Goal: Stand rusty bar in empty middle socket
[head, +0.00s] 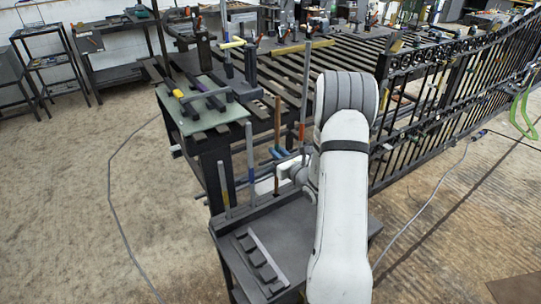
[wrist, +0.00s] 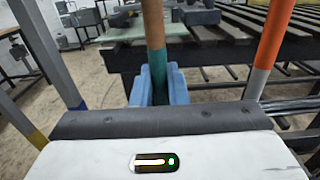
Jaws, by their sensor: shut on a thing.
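The rusty bar (head: 277,118) is upright in the head view, brown with a green band low down. My gripper (head: 279,152) has blue fingers closed around it. In the wrist view the fingers (wrist: 158,88) hold the bar (wrist: 153,24) at its green band. To the left stand a grey bar with a blue band (head: 250,165) and a shorter grey bar with a yellow band (head: 225,186). To the right stands a grey bar with an orange band (head: 304,100). The middle socket is not clearly visible, and I cannot tell whether the bar's foot is in it.
The dark worktable (head: 290,235) carries a notched grey piece (head: 260,262) at its front left. Behind stands a bench with a pale green top (head: 205,115) and tools. A black scroll gate (head: 435,95) is at right. Open floor lies left.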

